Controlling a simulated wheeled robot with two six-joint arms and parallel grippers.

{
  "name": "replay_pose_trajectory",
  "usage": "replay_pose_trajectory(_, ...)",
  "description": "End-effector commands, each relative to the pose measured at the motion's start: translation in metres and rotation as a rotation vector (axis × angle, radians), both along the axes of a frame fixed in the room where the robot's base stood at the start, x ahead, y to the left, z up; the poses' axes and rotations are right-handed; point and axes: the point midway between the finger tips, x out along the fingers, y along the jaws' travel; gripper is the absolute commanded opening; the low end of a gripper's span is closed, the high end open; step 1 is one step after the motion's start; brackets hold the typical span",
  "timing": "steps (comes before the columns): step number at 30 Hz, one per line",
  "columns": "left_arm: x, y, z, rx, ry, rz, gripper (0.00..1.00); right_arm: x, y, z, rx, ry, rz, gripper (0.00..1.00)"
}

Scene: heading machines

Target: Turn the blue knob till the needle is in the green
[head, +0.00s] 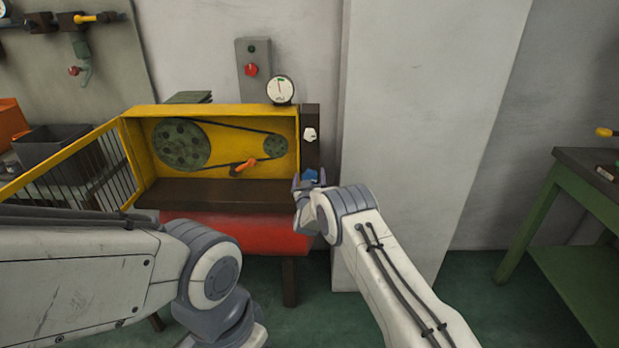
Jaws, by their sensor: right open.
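The blue knob (311,174) sits low on the dark panel at the right side of the yellow machine. My right gripper (309,181) is at the knob, with its fingers open around or just in front of it; I cannot tell whether they touch it. The round white gauge (280,90) stands on top of the machine. Its thin needle points up, close to a small green mark near the top; at this size I cannot tell if it lies inside the green. My left arm crosses the lower left, and its gripper is out of view.
A white knob (310,134) is above the blue one. The yellow machine (140,165) has its barred guard (75,175) swung open, showing green pulleys, a belt and an orange handle (245,164). A green bench (590,190) stands right.

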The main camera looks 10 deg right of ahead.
Motion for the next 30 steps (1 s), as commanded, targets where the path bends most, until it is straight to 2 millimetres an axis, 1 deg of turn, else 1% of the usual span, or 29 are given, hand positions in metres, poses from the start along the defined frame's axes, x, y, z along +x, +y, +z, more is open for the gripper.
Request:
replay_pose_trajectory(8, 0.000, 0.000, 0.000, 0.000, 0.000, 0.000, 0.50, 0.001, 0.000, 0.000, 0.000, 0.000, 0.000, 0.97)
replay_pose_trajectory(9, 0.000, 0.000, 0.000, 0.000, 0.000, 0.000, 0.50, 0.001, 0.000, 0.000, 0.000, 0.000, 0.000, 0.82)
replay_pose_trajectory(11, 0.000, 0.000, 0.000, 0.000, 0.000, 0.000, 0.50, 0.001, 0.000, 0.000, 0.000, 0.000, 0.000, 0.59)
replay_pose_trajectory(12, 0.000, 0.000, 0.000, 0.000, 0.000, 0.000, 0.50, 0.001, 0.000, 0.000, 0.000, 0.000, 0.000, 0.43)
replay_pose_trajectory(14, 0.000, 0.000, 0.000, 0.000, 0.000, 0.000, 0.50, 0.001, 0.000, 0.000, 0.000, 0.000, 0.000, 0.20)
replay_pose_trajectory(15, 0.000, 0.000, 0.000, 0.000, 0.000, 0.000, 0.50, 0.001, 0.000, 0.000, 0.000, 0.000, 0.000, 0.11)
replay_pose_trajectory(17, 0.000, 0.000, -0.001, 0.000, 0.000, 0.000, 0.50, 0.001, 0.000, 0.000, 0.003, 0.000, 0.000, 0.11)
replay_pose_trajectory(20, 0.000, 0.000, -0.010, 0.000, 0.000, 0.000, 0.50, 0.001, -0.001, -0.003, 0.045, -0.008, -0.001, 0.11)
replay_pose_trajectory(24, 0.000, 0.000, -0.033, 0.000, 0.000, 0.000, 0.50, 0.001, -0.001, -0.006, 0.197, -0.034, 0.000, 0.11)
replay_pose_trajectory(27, 0.000, 0.000, -0.047, 0.000, 0.000, 0.000, 0.50, 0.001, -0.002, -0.005, 0.314, -0.052, 0.000, 0.11)
replay_pose_trajectory(30, 0.000, 0.000, -0.055, 0.000, 0.000, 0.000, 0.50, 0.000, -0.003, -0.004, 0.403, -0.066, 0.000, 0.11)
